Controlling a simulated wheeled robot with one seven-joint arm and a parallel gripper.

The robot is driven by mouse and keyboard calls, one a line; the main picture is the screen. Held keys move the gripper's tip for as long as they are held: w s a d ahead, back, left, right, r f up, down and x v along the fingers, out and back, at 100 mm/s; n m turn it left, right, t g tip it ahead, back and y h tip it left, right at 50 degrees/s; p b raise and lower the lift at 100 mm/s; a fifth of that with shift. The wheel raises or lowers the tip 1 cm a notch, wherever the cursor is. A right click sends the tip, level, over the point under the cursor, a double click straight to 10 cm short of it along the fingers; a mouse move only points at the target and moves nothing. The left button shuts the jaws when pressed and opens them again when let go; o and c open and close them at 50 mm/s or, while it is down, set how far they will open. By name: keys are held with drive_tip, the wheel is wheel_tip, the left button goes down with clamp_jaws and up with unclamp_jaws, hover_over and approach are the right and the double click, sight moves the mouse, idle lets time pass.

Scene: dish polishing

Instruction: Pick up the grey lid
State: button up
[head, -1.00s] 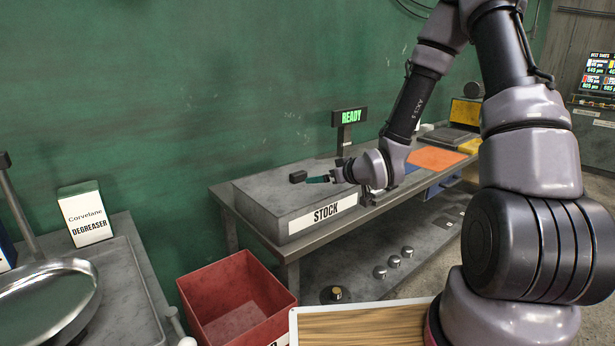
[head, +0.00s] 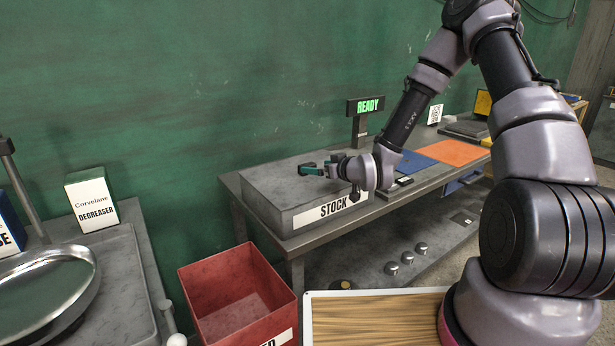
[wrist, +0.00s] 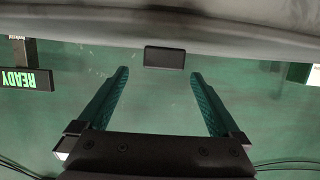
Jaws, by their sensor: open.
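The grey top of the STOCK box (head: 275,185), which looks like the grey lid, lies flat on the box on the bench. Its small dark block, apparently a handle, shows in the wrist view (wrist: 164,57), lined up between my fingertips and just beyond them. In the head view my gripper (head: 306,170) hides that block. My gripper is open and level, low over the lid, its teal fingers pointing left. In the wrist view the fingers (wrist: 160,75) are apart with nothing between them. The grey surface fills the top edge there.
A red bin (head: 236,300) stands on the floor before the bench. A wooden-topped board (head: 375,318) is beside it. A READY sign (head: 370,105) rises behind the box. Blue and orange mats (head: 455,152) lie right of it. A degreaser box (head: 92,205) and metal dish (head: 45,285) are left.

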sight(309, 165)
drive_tip(key=x, duration=0.4)
drive_tip(key=shift+a+f, duration=0.15)
drive_tip(key=shift+a, duration=0.25)
drive_tip(key=shift+c, duration=0.3)
drive_tip(key=c, duration=1.5)
clamp_jaws()
